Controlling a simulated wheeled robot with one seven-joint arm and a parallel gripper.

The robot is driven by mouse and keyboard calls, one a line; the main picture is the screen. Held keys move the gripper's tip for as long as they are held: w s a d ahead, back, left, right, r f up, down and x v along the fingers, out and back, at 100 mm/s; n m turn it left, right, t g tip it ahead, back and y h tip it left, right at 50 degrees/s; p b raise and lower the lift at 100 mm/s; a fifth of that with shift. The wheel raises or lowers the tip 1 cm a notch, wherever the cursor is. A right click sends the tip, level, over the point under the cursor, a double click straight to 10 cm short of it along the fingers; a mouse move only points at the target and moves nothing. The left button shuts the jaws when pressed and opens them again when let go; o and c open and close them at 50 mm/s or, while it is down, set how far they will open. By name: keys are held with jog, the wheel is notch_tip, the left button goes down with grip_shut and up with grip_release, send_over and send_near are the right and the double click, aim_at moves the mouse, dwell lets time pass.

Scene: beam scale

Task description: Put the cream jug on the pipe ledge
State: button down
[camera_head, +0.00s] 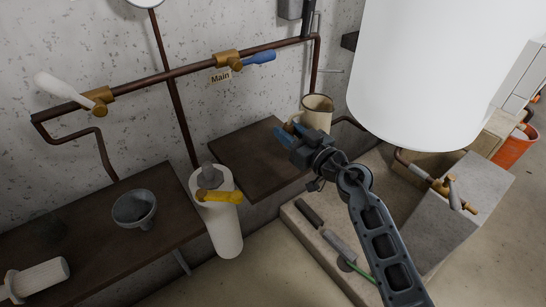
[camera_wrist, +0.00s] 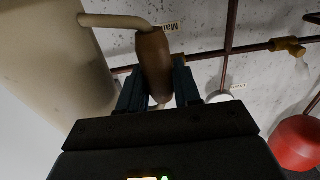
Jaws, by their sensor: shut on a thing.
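The cream jug (camera_head: 317,113) is at the back, right of the middle dark ledge, in the head view. It fills the left of the wrist view (camera_wrist: 60,65). My gripper (camera_head: 286,139) is shut on the jug's brown handle grip (camera_wrist: 154,62), which sits between the two fingers in the wrist view (camera_wrist: 158,90). The jug looks roughly upright in the head view, apparently held in the air; the gap beneath it is unclear. The dark ledge (camera_head: 235,165) below the wall pipe looks bare. Another dark ledge (camera_head: 90,255) is at left; neither is labelled as the pipe ledge.
A large white tank (camera_head: 440,75) hangs close right of the jug. Brown pipes (camera_head: 180,73) with valves run along the wall. A grey funnel (camera_head: 135,207) is on the left ledge. A white cylinder (camera_head: 222,225) with a yellow handle stands between ledges. A stone basin (camera_head: 315,240) is at right.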

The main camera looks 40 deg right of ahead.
jog(key=w+a+f+b, duration=0.1)
jog(key=w+a+f, duration=0.1)
jog(key=f, duration=0.1)
jog(key=w+a+f+b, duration=0.1)
jog(key=w+a+f, duration=0.1)
jog(key=w+f, duration=0.1)
jog(key=w+a+f+b, duration=0.2)
jog(key=f, duration=0.1)
jog(key=shift+w+f, duration=0.2)
jog(key=shift+f, duration=0.2)
dwell(0.4)
jog(key=shift+f, duration=0.15)
jog(key=c, duration=0.8)
grip_release()
